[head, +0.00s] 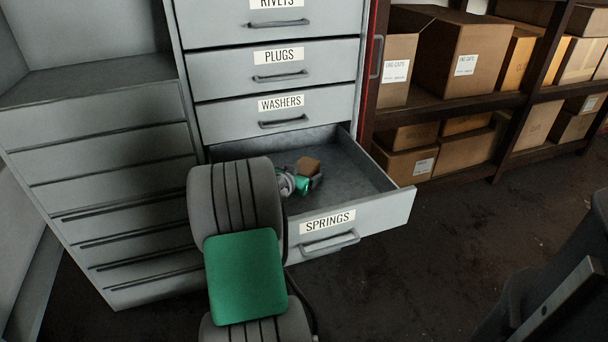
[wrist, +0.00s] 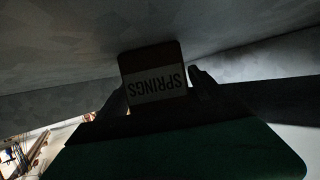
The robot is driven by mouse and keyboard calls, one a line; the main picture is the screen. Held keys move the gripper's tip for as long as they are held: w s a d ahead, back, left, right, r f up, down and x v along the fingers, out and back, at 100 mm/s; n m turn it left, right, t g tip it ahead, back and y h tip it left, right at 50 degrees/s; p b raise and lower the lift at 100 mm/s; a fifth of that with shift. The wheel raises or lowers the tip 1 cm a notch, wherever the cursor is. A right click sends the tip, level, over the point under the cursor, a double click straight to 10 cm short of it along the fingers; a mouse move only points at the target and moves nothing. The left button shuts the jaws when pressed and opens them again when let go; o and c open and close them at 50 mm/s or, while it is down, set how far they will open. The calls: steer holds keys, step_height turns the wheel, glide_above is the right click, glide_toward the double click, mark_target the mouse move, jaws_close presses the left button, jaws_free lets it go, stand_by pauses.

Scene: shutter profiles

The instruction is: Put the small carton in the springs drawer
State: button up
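The small carton (head: 309,165) is brown and is at my gripper (head: 304,182), inside the outline of the open springs drawer (head: 372,222). In the wrist view the carton (wrist: 152,62) is dark, with an upside-down SPRINGS label facing the camera. My gripper (wrist: 157,92) has a finger on each side of it and appears shut on it. The drawer is pulled out, with its SPRINGS label on the front. Its grey floor (head: 345,180) looks bare. My arm hides the drawer's left part. I cannot tell whether the carton touches the floor.
Closed drawers marked WASHERS (head: 283,115), PLUGS (head: 278,68) and RIVETS (head: 275,18) are stacked above. A grey cabinet (head: 110,160) stands left. A dark shelf (head: 445,108) with several cardboard boxes stands right. Dark floor (head: 450,255) lies open in front.

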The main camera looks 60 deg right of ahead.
steer(key=shift+r+p, duration=0.3)
steer(key=p+v, duration=0.2)
steer(key=v, duration=0.9)
steer(key=shift+w+f, duration=0.1)
steer(key=shift+a, duration=0.5)
